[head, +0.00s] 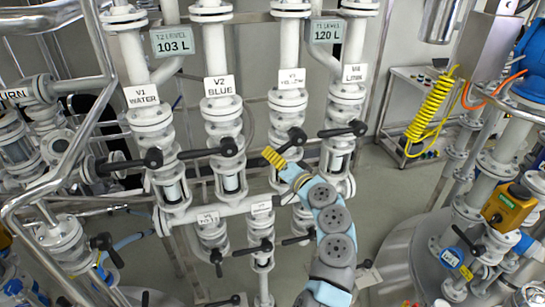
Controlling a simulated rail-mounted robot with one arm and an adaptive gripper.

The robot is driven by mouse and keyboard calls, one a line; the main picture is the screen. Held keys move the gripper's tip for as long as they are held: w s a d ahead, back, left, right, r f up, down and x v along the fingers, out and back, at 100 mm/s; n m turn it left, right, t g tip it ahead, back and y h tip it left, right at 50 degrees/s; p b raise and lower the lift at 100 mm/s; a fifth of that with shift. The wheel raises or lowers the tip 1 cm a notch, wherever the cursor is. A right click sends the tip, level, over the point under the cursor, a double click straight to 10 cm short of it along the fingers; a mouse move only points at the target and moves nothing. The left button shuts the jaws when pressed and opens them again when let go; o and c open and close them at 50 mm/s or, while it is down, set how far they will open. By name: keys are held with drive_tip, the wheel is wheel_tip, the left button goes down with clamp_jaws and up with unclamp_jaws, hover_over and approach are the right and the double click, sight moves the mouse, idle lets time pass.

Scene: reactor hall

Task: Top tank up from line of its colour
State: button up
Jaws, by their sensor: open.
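A row of white valve lines shows left of centre. The labels read V1 WATER (141,96), V2 BLUE (219,86), V3 (291,78), apparently YELLOW, and V4 (355,73), partly unreadable. Black lever handles sit on V1 (153,158), V2 (228,147), V3 (297,136) and V4 (357,128). Level signs read 103 L (173,41), apparently T2, and 120 L (327,31), apparently T1. My gripper (273,158), with yellow ribbed fingers, is open, close below the V3 handle in the picture; contact is unclear. Liquid colours in the sight glasses are unclear.
Lower valves with black levers (266,245) stand below the row. Bent steel pipes (55,190) crowd the left. A wheeled cart (398,145) stands behind, near a coiled yellow hose (430,110). More piping with a yellow box (508,207) is at right. Grey floor (385,190) is open between.

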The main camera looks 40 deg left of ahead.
drive_tip(key=shift+w+a, duration=0.1)
drive_tip(key=shift+a, duration=0.2)
clamp_jaws()
drive_tip(key=shift+d, duration=0.15)
drive_tip(key=shift+r, duration=0.1)
